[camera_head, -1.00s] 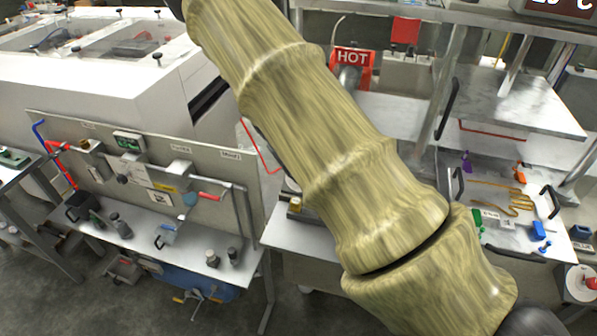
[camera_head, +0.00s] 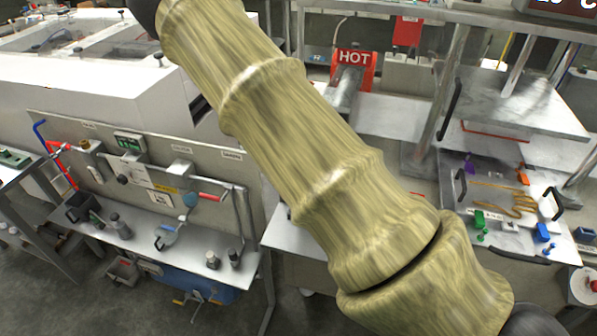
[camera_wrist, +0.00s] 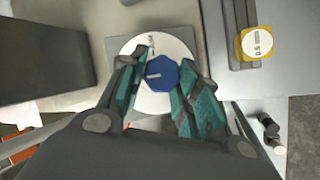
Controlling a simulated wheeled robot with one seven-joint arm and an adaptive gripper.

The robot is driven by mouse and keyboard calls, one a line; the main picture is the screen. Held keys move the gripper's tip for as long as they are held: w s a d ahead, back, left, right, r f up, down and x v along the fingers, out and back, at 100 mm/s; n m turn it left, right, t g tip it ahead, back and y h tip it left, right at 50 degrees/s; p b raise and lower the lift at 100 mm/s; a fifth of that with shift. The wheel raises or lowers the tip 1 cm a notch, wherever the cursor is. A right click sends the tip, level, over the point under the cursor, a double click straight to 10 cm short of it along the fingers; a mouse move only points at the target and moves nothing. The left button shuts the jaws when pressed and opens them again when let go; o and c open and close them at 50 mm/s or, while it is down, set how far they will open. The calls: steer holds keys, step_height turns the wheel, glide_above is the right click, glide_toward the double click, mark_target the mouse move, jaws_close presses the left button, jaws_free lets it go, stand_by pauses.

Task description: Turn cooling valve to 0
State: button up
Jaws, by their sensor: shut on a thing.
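In the wrist view a blue many-sided knob (camera_wrist: 161,74) with a short white pointer line sits on a round white dial plate (camera_wrist: 146,100). The pointer line lies roughly crosswise in the picture. A small dark marking is on the dial near its top; I cannot read it. My gripper (camera_wrist: 166,64), with teal pads, has a finger on each side of the knob and is shut on it. The fingers cover parts of the dial's sides. In the head view my arm crosses the middle, and neither the gripper nor this knob can be made out.
A yellow-edged 0.5 mm block (camera_wrist: 256,43) stands right of the dial, and a dark box (camera_wrist: 40,58) is at left.

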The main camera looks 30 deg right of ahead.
steer(key=o, duration=1)
steer(key=v, duration=1.2)
